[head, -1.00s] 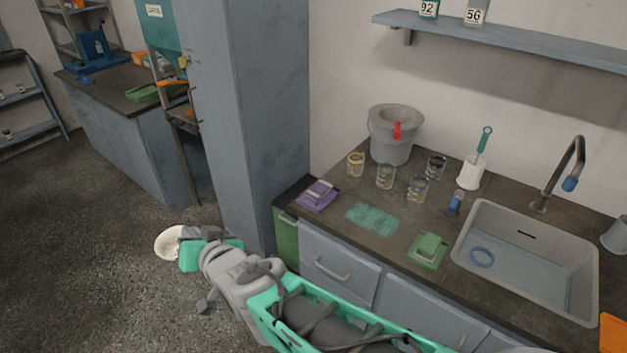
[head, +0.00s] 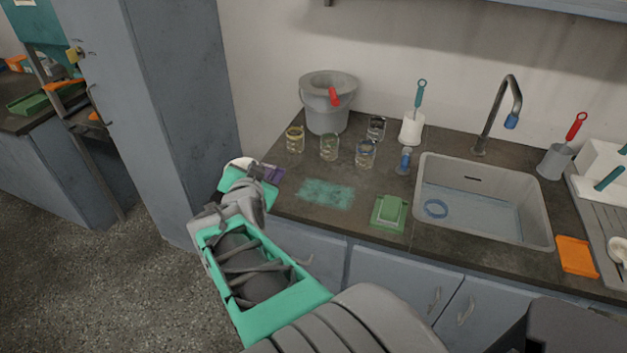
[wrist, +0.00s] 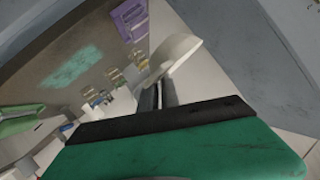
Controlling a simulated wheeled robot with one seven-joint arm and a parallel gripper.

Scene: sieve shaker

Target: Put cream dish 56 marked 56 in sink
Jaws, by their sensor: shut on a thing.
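The cream dish (wrist: 176,57) is gripped at its edge between the dark fingers of my gripper (wrist: 158,95) in the wrist view. In the head view only a pale sliver of the dish (head: 240,163) shows past my wrist, near the left end of the counter. Its number cannot be read. The grey sink (head: 540,230) is set in the counter at the right, with a blue ring (head: 435,208) inside it. My gripper is well to the left of the sink, and its fingers are hidden in the head view.
Glass jars (head: 329,147) and a grey bucket (head: 327,105) stand between my gripper and the sink, towards the wall. A tall grey cabinet (head: 150,110) is close on the left.

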